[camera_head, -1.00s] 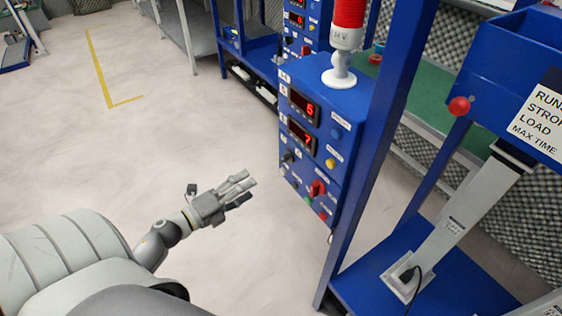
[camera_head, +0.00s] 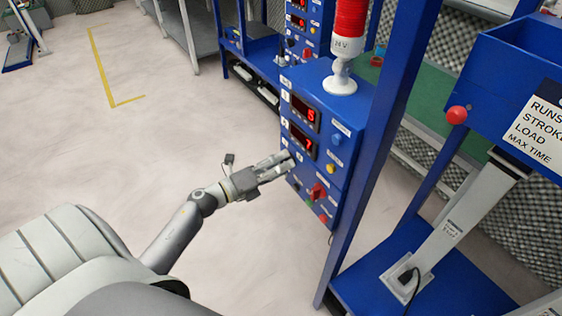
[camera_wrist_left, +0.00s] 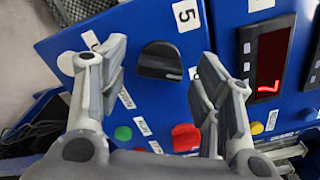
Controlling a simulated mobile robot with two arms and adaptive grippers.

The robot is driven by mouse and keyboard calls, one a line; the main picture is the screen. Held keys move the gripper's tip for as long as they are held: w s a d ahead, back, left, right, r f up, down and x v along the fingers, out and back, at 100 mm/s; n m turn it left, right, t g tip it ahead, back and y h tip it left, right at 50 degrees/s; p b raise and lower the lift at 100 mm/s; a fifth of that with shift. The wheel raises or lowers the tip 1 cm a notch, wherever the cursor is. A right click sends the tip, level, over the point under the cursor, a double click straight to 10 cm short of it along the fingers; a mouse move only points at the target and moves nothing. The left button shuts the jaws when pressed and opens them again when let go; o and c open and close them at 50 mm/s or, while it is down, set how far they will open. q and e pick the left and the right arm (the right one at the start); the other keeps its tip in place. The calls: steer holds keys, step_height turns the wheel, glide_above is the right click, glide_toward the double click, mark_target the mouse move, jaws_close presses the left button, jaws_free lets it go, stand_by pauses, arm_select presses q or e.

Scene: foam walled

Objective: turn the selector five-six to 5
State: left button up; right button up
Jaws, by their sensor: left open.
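The selector five-six (camera_wrist_left: 160,60) is a black knob on the blue panel (camera_wrist_left: 105,30), seen in the left wrist view. Its bar lies roughly across the picture. A white label with 5 (camera_wrist_left: 186,15) is just above it to the right; a smaller label beside it is partly hidden by a finger. My left gripper (camera_wrist_left: 160,75) is open, one finger on each side of the knob in the picture; I cannot tell whether they touch it. My right gripper is out of view.
A red knob (camera_head: 317,191), a yellow button (camera_head: 331,169) and a blue button (camera_head: 336,138) are on the same panel, beside red digit displays (camera_head: 303,112). A red lamp (camera_head: 350,20) stands on top. A blue post (camera_head: 375,150) rises at right. The left floor is clear.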

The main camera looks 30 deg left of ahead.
arm_select(q)
steer(key=shift+w+d, duration=0.1)
steer(key=shift+w, duration=0.25)
steer(key=c, duration=1)
